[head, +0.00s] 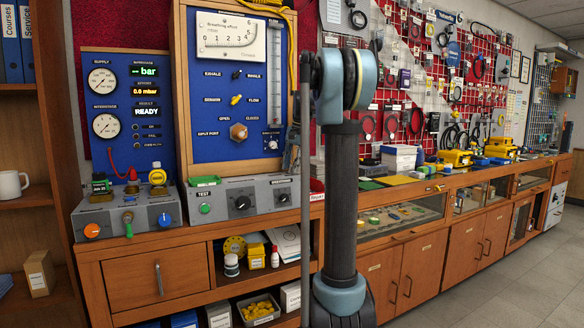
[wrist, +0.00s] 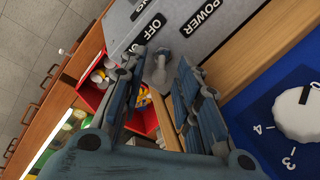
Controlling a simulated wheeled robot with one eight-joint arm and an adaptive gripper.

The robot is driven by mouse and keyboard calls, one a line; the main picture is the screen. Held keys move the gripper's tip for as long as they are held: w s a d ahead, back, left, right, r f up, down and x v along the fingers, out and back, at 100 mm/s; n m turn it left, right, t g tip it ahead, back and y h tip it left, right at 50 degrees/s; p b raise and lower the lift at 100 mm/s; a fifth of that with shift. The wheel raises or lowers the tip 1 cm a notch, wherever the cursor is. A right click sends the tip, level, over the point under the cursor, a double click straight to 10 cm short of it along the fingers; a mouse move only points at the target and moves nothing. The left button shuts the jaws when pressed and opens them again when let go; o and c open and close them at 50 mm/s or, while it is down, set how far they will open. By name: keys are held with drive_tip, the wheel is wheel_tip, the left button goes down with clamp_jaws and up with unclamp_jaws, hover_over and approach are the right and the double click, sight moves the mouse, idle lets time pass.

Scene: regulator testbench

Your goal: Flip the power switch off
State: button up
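The power switch (wrist: 160,75) is a small metal toggle on a grey panel (wrist: 185,42) in the wrist view. Labels reading POWER and OFF are printed near it, and another label by the left finger is partly covered. My gripper (wrist: 160,62) is open, with one blue-grey finger on each side of the toggle. I cannot tell whether either finger touches it. In the head view my gripper (head: 291,150) shows only partly beside my arm, above the right end of the grey test box (head: 222,198). The switch is hidden there behind my arm.
A red bin (wrist: 90,98) with small parts lies beyond the fingers in the wrist view. A blue panel with a white dial (wrist: 302,113) is close on the right. In the head view, a second grey box (head: 110,212) with knobs stands left on the wooden bench.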

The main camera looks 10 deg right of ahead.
clamp_jaws()
drive_tip(key=shift+a, duration=0.1)
drive_tip(key=h, duration=0.1)
drive_tip(key=a+t+h, duration=0.1)
drive_tip(key=shift+s+a+r+h, duration=0.1)
drive_tip(key=shift+s+h, duration=0.1)
drive_tip(key=shift+h, duration=0.2)
drive_tip(key=shift+s+a+n+t+h, duration=0.15)
drive_tip(key=shift+a+t+h, duration=0.1)
drive_tip(key=shift+h, duration=0.35)
drive_tip(key=shift+a+n+t+h, duration=0.15)
drive_tip(key=shift+t+h, duration=0.1)
drive_tip(key=shift+h, duration=0.35)
